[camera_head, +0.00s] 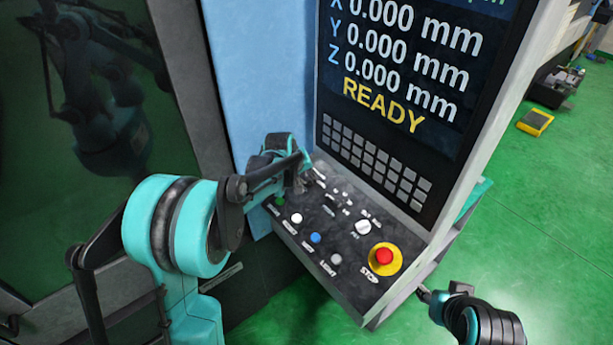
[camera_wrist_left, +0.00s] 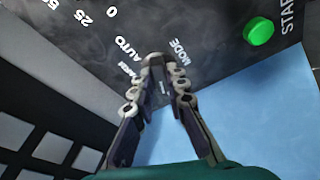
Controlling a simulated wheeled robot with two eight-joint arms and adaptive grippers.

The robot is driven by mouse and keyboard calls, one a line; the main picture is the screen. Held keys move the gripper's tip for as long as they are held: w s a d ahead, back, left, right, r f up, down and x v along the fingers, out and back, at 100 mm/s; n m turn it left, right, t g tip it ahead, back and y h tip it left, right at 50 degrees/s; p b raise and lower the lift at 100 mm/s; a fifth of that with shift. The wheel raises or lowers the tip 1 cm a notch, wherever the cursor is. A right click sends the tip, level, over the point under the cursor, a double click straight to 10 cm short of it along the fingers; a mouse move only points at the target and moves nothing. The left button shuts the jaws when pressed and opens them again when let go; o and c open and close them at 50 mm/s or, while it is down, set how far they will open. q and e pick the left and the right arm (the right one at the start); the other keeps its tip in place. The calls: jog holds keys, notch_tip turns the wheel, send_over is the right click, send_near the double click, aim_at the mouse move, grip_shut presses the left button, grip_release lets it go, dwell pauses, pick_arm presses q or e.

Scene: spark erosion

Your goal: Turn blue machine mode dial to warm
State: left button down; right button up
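The mode dial (camera_wrist_left: 157,72) is a small dark knob on the black sloped control panel (camera_head: 318,222) of the blue machine. The labels MODE, AUTO and a partly covered WARM show around it in the left wrist view. My left gripper (camera_wrist_left: 156,80) has its fingertips on both sides of the dial and appears shut on it. They hide much of the knob, and I cannot tell its pointer direction. In the head view my left gripper (camera_head: 305,183) is at the panel's upper left. My right gripper (camera_head: 427,294) is away from the panel at lower right, its fingers too small to judge.
A green button (camera_wrist_left: 259,31) marked START is near the dial. White (camera_head: 297,218), blue (camera_head: 316,238) and grey (camera_head: 336,258) buttons line the panel's front. A red stop button (camera_head: 384,256) is at its right. The screen (camera_head: 405,65) rises behind and reads READY.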

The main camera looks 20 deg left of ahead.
pick_arm(q)
jog(key=shift+m, duration=0.3)
jog(key=m+b, duration=0.2)
jog(key=m, duration=0.1)
jog(key=shift+a+f+m+h, duration=0.15)
jog(key=shift+m+h, duration=0.15)
jog(key=shift+h, duration=0.1)
jog(key=m+h+b, duration=0.1)
jog(key=m, duration=0.3)
jog(key=shift+a+m, duration=0.15)
jog(key=shift+m, duration=0.25)
jog(key=m+b, duration=0.1)
jog(key=m, duration=0.3)
jog(key=shift+m+h, duration=0.3)
jog(key=shift+h, duration=0.1)
jog(key=shift+w+a+m+g+h, duration=0.1)
jog(key=shift+m+g+h, duration=0.1)
jog(key=shift+m, duration=1)
jog(key=shift+a+m+g+h, duration=0.1)
jog(key=shift+m+g+h, duration=0.1)
jog(key=shift+m, duration=1)
jog(key=shift+d, duration=0.1)
jog(key=c, duration=1.5)
grip_release()
jog(key=shift+c, duration=0.2)
